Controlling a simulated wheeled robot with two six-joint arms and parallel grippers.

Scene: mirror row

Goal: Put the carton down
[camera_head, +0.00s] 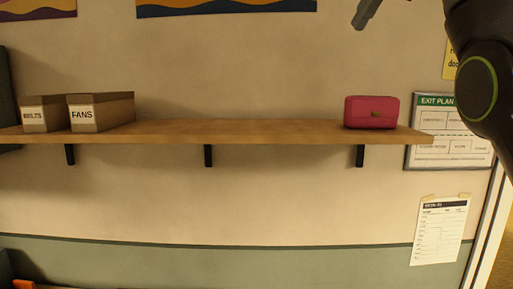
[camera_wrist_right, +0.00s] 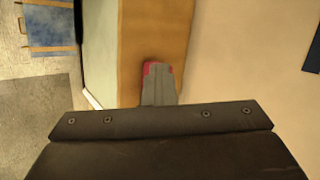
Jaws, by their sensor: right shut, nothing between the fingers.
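My right gripper (camera_head: 361,20) hangs at the top edge of the head view, above the shelf and the pink box. It is shut and empty. In the right wrist view its fingers (camera_wrist_right: 158,82) are together and cover part of the pink box (camera_wrist_right: 149,68) beyond them. The pink box (camera_head: 371,112) stands upright near the right end of the wooden shelf (camera_head: 270,132). Two cardboard boxes stand at the shelf's left, one labelled BELTS (camera_head: 44,114) and one labelled FANS (camera_head: 101,112). I cannot tell which box is the carton. My left gripper is not in view.
The shelf is clear between the FANS box and the pink box. Dark brackets (camera_head: 208,156) hold it from below. An exit plan sign (camera_head: 453,152) and a paper list (camera_head: 440,230) hang on the wall at the right. A door frame edges the right side.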

